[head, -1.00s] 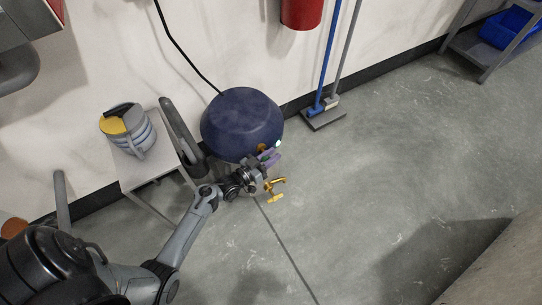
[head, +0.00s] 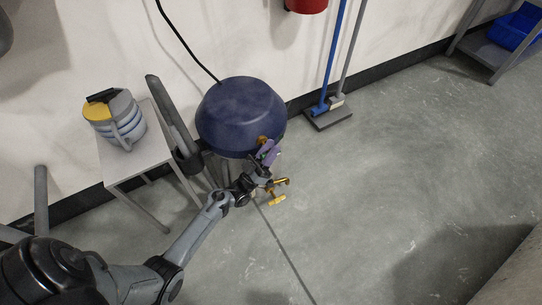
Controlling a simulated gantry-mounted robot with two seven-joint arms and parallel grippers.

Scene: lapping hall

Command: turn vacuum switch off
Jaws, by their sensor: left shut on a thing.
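The vacuum (head: 242,112) is a dark blue rounded drum against the wall, with a black cord rising from its top. An orange switch (head: 262,140) sits low on its front right side. My left gripper (head: 270,152), with purplish fingers, is at the switch and appears shut on it; the fingers partly cover the contact. My right gripper is not in view.
A small grey table (head: 119,169) holding a yellow and grey lidded container (head: 126,122) stands left of the vacuum. A thick grey tube (head: 170,115) stands between them. Brooms (head: 329,112) lean at the wall. Floor to the right is clear.

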